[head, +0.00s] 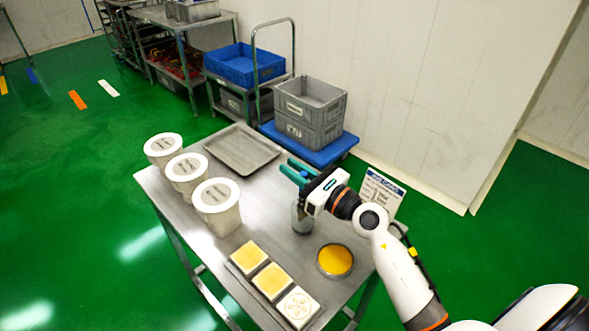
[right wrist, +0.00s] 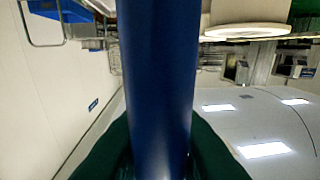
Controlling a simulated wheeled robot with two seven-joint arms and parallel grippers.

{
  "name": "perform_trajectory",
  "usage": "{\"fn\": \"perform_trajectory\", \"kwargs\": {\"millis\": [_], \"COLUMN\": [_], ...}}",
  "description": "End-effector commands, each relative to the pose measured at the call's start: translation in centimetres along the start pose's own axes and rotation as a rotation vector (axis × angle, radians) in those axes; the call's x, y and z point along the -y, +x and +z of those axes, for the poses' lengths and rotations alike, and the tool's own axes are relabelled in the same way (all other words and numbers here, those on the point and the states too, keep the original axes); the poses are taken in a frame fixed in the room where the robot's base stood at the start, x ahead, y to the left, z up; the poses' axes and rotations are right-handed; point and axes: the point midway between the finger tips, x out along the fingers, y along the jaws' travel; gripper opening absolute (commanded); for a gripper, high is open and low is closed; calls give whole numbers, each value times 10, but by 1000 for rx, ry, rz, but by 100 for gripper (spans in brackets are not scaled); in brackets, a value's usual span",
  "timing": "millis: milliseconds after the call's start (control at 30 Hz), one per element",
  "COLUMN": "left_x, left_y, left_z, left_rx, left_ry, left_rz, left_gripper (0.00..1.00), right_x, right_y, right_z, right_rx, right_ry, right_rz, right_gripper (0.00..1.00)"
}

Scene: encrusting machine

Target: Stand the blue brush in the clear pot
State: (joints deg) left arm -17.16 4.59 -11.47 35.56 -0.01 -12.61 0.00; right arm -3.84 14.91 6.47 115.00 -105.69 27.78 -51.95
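The blue brush (right wrist: 160,80) fills the middle of the right wrist view as a thick blue handle between the two dark green fingers. My right gripper (head: 294,171) is shut on it, with its teal fingers pointing left above the table. It also shows in the right wrist view (right wrist: 160,155). In the head view the brush is mostly hidden by the gripper. The clear pot (head: 301,224) stands on the table just below the gripper, its top partly covered by the gripper. I cannot tell whether the brush is inside the pot. My left gripper is not in view.
Three white tubs (head: 217,205) line the table's left side. An empty metal tray (head: 241,149) lies at the back. Moulds (head: 271,281) and a dish of yellow filling (head: 335,260) are at the front. A sign card (head: 381,192) stands behind my right arm.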

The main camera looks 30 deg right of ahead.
Motion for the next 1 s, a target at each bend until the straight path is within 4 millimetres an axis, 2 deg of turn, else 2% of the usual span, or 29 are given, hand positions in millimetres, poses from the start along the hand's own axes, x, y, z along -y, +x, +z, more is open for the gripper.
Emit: {"fn": "perform_trajectory", "kwargs": {"millis": [33, 100, 133, 467, 567, 1000], "left_x": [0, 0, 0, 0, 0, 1], "left_y": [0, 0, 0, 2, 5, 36], "left_z": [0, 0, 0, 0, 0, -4], "left_rx": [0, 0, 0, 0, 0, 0], "left_ry": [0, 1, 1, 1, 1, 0], "left_rz": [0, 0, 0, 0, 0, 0], "left_gripper": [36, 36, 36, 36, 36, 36], "right_x": [0, 0, 0, 0, 0, 0], "right_y": [0, 0, 0, -4, -15, -102], "right_z": [0, 0, 0, 1, 3, 5], "right_rx": [0, 0, 0, 1, 2, 3], "right_ry": [0, 0, 0, 0, -2, -1], "right_rz": [0, 0, 0, 1, 1, 1], "right_gripper": [27, 38, 41, 41, 41, 41]}}
